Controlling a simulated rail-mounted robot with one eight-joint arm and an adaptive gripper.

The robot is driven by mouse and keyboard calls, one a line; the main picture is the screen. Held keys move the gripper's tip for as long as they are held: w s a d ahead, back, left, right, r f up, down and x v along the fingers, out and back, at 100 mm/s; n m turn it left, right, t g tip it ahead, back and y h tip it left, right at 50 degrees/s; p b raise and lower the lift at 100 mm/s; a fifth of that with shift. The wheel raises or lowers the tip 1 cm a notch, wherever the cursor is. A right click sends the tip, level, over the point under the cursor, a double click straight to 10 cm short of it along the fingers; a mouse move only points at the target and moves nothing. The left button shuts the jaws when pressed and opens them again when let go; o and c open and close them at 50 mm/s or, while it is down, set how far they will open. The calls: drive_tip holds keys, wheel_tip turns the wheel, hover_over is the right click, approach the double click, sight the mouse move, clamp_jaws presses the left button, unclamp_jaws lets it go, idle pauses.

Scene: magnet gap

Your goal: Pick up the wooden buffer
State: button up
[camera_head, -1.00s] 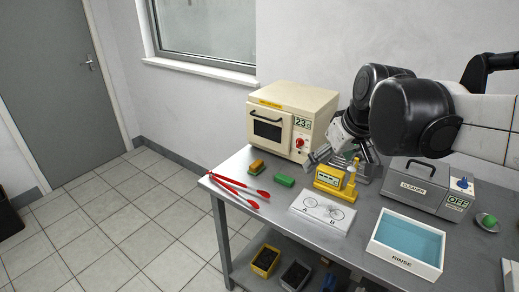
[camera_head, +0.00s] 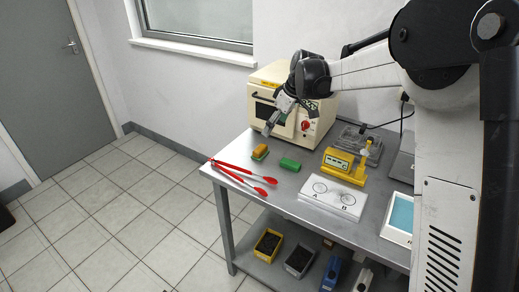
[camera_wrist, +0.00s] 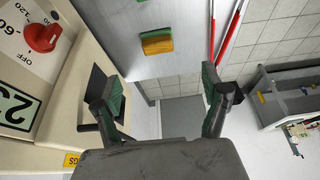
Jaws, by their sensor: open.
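The wooden buffer (camera_head: 260,151), an orange-brown block on a green base, lies on the metal table in front of the oven. It also shows in the wrist view (camera_wrist: 157,42), above the space between my fingertips. My gripper (camera_head: 270,130) is above the table in front of the oven's door, above and slightly right of the buffer in the head view. In the wrist view my gripper (camera_wrist: 160,80) has its two green-padded fingers wide apart with nothing between them.
The cream oven (camera_head: 318,122) stands close behind my gripper. Red tongs (camera_head: 240,176) lie left of the buffer and a green block (camera_head: 290,164) lies right of it. A yellow device (camera_head: 338,162), a white A/B board (camera_head: 333,197) and a rinse tray (camera_head: 398,222) are further right.

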sight(260, 148)
drive_tip(key=x, duration=1.5)
drive_tip(key=shift+w+a, duration=0.25)
drive_tip(key=shift+w, duration=0.15)
drive_tip(key=shift+c, duration=0.5)
drive_tip(key=shift+r, duration=0.1)
drive_tip(key=c, duration=1.3)
drive_tip(key=shift+r, duration=0.15)
